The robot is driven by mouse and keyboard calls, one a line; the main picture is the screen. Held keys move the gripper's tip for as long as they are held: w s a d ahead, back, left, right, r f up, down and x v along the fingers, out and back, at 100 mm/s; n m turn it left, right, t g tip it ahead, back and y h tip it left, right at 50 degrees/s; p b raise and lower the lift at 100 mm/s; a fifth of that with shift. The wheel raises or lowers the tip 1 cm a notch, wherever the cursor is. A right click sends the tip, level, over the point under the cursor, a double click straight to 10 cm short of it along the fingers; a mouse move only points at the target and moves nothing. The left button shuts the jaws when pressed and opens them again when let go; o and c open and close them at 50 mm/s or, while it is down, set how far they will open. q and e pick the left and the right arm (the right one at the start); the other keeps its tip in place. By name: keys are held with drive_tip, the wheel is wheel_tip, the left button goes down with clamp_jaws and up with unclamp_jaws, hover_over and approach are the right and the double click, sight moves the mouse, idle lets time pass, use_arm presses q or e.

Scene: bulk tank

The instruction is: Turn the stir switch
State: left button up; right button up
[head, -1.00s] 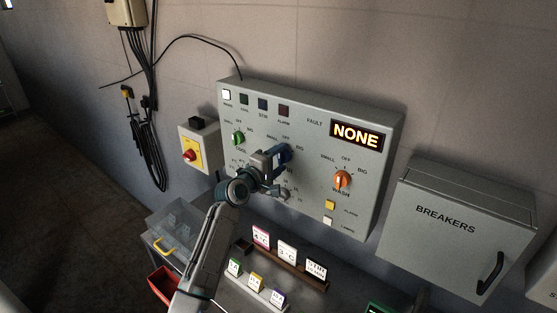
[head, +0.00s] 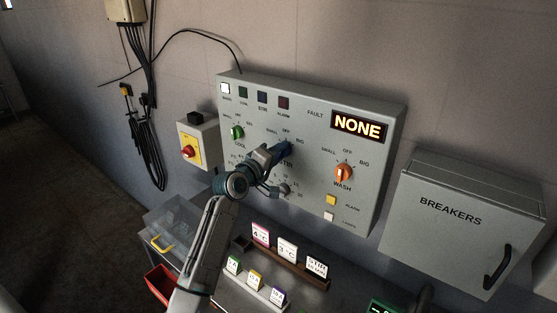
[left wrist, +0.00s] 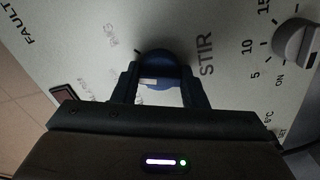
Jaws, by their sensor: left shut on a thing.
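The stir switch (left wrist: 158,62) is a round blue knob on the grey control panel, beside the printed word STIR in the left wrist view. My left gripper (left wrist: 160,84) is shut on it, with one finger on each side. In the head view the left gripper (head: 282,151) reaches the middle of the panel and covers most of the knob. The knob's pointer is too hidden to read its position. The words SMALL, OFF and BIG stand around it. My right gripper is in neither view.
The panel also bears a green cool switch (head: 237,132), an orange wash switch (head: 343,174), a grey dial (left wrist: 296,41) and a display (head: 358,127) reading NONE. A breakers box (head: 450,235) is at the right, a red-knobbed yellow switch box (head: 188,152) at the left. Cards stand below.

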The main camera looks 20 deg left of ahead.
use_arm(q)
drive_tip(key=shift+f+m+b, duration=0.1)
drive_tip(key=shift+m+b, duration=2)
drive_tip(key=shift+m, duration=0.8)
drive_tip(key=o, duration=1)
drive_tip(key=shift+c, duration=0.2)
